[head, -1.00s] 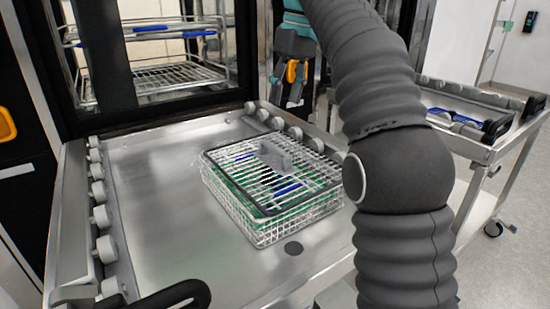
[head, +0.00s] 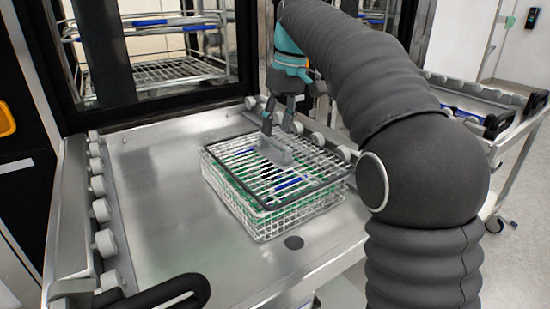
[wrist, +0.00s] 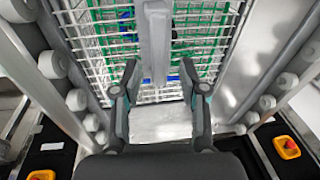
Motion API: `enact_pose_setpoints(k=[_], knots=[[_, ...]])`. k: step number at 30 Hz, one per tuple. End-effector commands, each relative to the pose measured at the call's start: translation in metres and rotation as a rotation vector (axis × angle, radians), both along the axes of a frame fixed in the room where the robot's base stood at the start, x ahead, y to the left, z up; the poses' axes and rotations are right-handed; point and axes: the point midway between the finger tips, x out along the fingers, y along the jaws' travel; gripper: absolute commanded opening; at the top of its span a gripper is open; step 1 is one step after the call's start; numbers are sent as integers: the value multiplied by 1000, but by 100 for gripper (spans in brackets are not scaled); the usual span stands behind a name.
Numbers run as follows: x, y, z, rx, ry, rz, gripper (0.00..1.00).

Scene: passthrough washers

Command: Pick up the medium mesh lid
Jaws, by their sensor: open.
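The medium mesh lid (head: 232,180) lies on top of a wire basket (head: 275,225), with a dark rim and a grey block handle (head: 275,149). In the wrist view the handle (wrist: 155,45) runs up the middle of the picture. My gripper (head: 280,126) is at the far side of the lid, pointing down at the handle. In the wrist view my gripper (wrist: 159,68) is open, with one fingertip to each side of the handle's near end. I cannot tell whether a finger touches it.
The basket stands on a steel table (head: 150,200) with rollers along its sides. Green and blue items show through the mesh. A washer chamber with a wire rack (head: 160,80) is behind. Another cart (head: 470,108) stands at the right. The table's left part is clear.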

Motion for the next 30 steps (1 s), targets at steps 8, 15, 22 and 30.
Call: enact_pose_setpoints(k=[8, 15, 22, 30], knots=[[-1, 4, -38, -1, 3, 1, 43], [-1, 6, -50, -1, 2, 0, 43], [-1, 6, -49, -1, 2, 0, 25], [-1, 6, -49, -1, 1, 0, 0]])
